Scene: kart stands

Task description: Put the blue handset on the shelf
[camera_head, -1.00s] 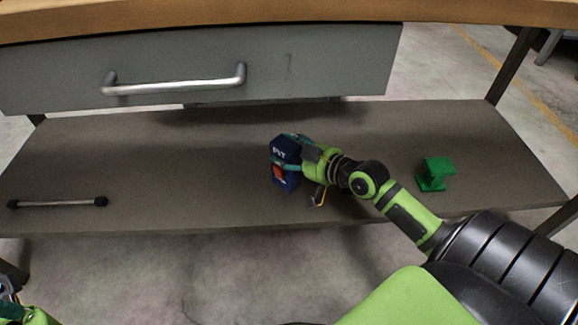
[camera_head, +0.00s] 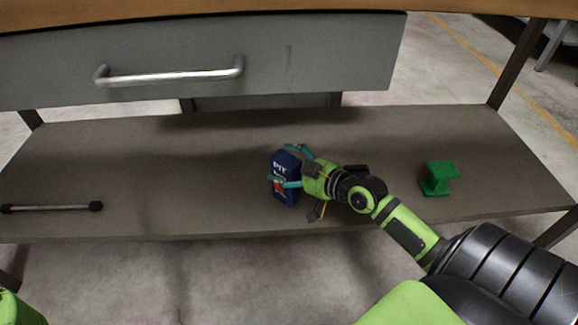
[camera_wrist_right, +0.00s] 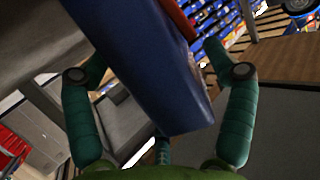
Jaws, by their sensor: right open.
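The blue handset (camera_head: 285,180), a dark blue block with white lettering and a red patch, stands upright on the grey lower shelf (camera_head: 150,150). My right gripper (camera_head: 290,166) reaches in from the right, its teal fingers on either side of the handset. In the right wrist view the handset (camera_wrist_right: 150,65) lies between the spread green fingers (camera_wrist_right: 160,110), with a gap visible on its right side. The right gripper is open. My left gripper is not in view; only a green piece of my left arm shows at the lower left corner of the head view.
A green stand-like object (camera_head: 438,178) is on the shelf to the right of my right gripper. A thin rod with black ends (camera_head: 52,208) lies at the shelf's left. A grey drawer with a metal handle (camera_head: 170,75) hangs above. The shelf between rod and handset is clear.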

